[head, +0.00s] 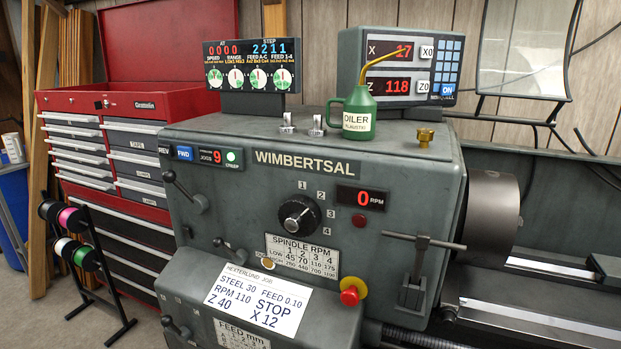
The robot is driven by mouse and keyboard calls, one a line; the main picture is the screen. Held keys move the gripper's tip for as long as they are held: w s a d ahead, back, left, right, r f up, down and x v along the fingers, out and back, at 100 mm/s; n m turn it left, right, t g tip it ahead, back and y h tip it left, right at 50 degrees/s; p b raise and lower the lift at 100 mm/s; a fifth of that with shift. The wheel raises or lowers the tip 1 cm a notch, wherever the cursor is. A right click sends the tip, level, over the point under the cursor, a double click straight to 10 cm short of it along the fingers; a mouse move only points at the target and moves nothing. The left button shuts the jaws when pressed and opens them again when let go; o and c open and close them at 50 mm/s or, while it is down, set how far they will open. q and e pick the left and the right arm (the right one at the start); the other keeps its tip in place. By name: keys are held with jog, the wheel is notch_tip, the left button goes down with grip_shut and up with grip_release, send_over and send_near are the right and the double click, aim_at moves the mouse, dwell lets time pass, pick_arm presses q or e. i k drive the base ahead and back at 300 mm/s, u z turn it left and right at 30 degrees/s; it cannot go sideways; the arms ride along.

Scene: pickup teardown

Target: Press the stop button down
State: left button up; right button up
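The stop button (350,296) is a red mushroom-shaped knob on a yellow round base. It sits on the lower front of the grey lathe headstock (385,200), just right of the white job card (258,299). Nothing covers the button or touches it. I cannot tell from this view how far in it is pressed. The spindle display (361,198) reads 0 RPM. Neither of my grippers shows in the head view.
A green oiler (358,122) stands on the headstock. A red tool chest (120,150) and a spool rack (90,265) are at left. Floor shows at lower left.

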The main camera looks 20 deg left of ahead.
aim_at(349, 297)
jog(key=u, duration=1.1)
jog(key=k, duration=0.4)
jog(key=z, duration=1.75)
